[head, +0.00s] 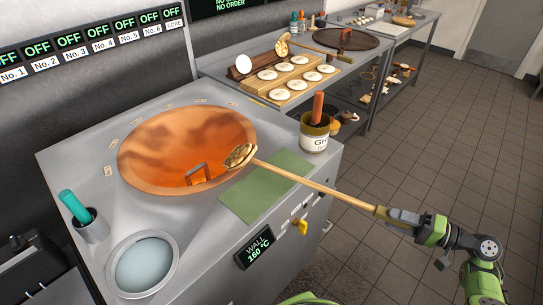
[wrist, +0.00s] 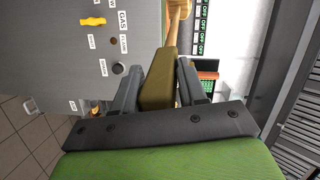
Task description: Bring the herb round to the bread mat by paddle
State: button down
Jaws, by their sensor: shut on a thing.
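My gripper (head: 402,216) is at the right in the head view, shut on the handle end of the long wooden paddle (head: 320,187). In the wrist view, the two fingers (wrist: 160,82) clamp an olive-brown grip block, and the wooden shaft (wrist: 179,10) runs on beyond it. A round, speckled, browned bread (head: 240,156) shows at the paddle's far end, over the right rim of the oven mouth; I cannot tell surely whether it is the herb round. The green bread mat (head: 245,207) lies flat and bare on the oven top, below and right of the bread.
The copper oven mouth (head: 150,150) is open, with a small frame inside. A ghee pot (head: 314,143) stands behind the mat. A water bowl (head: 143,265) and teal-handled tool (head: 73,207) are at the left. Dough rounds lie on a wooden board (head: 283,95) on the back counter.

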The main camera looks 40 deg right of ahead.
jog(key=d+f+t+y+b, duration=0.1)
jog(key=d+f+t+b, duration=0.1)
jog(key=f+b, duration=1.5)
notch_tip(320, 180, down, 2)
jog(key=shift+s+d+f+y, duration=0.3)
jog(key=shift+s+d, duration=0.15)
jog(key=shift+d, duration=0.2)
jog(key=shift+r, duration=0.1)
